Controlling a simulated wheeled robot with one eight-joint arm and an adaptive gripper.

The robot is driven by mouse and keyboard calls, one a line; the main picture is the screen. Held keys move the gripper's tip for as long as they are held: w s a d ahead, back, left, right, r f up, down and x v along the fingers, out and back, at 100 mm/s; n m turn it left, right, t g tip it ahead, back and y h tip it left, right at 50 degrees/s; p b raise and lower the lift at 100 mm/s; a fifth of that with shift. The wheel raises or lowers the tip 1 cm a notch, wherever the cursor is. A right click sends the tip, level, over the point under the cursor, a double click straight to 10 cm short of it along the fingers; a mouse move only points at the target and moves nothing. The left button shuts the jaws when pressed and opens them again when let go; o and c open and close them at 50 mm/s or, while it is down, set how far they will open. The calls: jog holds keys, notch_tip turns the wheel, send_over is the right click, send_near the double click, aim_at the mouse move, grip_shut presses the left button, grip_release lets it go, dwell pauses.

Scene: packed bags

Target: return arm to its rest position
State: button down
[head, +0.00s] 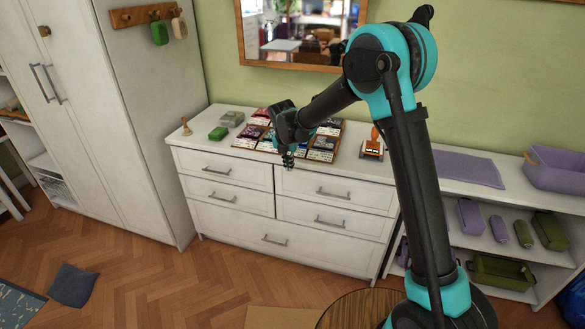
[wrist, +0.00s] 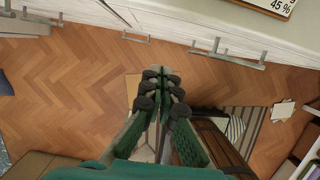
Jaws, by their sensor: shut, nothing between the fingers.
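My gripper (head: 287,161) hangs in front of the top edge of the white dresser (head: 240,222) in the head view, pointing down. In the wrist view my gripper (wrist: 161,82) is shut, its dark fingertips together with nothing between them, over the wooden floor. My teal and black arm is raised and bent, reaching left over the dresser from the right side of the head view.
A tray of packets (head: 325,149), a green block (head: 218,133) and an orange-handled stamp (head: 373,147) are on the dresser. A shelf with a purple bin (head: 556,168) stands right. A white wardrobe (head: 115,130) stands left. Floor in front is mostly clear.

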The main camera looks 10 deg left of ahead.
jog(key=s+d+r+m, duration=0.2)
jog(key=s+d+m, duration=0.1)
jog(key=d+m, duration=0.4)
jog(key=s+d+r+m, duration=0.2)
jog(key=s+d+m, duration=0.15)
jog(key=d, duration=0.65)
jog(key=s+d+r+m, duration=0.2)
jog(key=s+d+m, duration=0.1)
jog(key=d+m, duration=0.4)
jog(key=s+d+f+m, duration=0.2)
jog(key=s+d+m, duration=0.6)
jog(key=s, duration=0.1)
jog(key=s+d+f+m+t, duration=0.1)
jog(key=s+d+f+m, duration=0.2)
jog(key=s+d+m, duration=0.5)
jog(key=shift+s+d+m, duration=0.25)
jog(key=shift+s+m, duration=0.5)
jog(key=shift+s, duration=0.5)
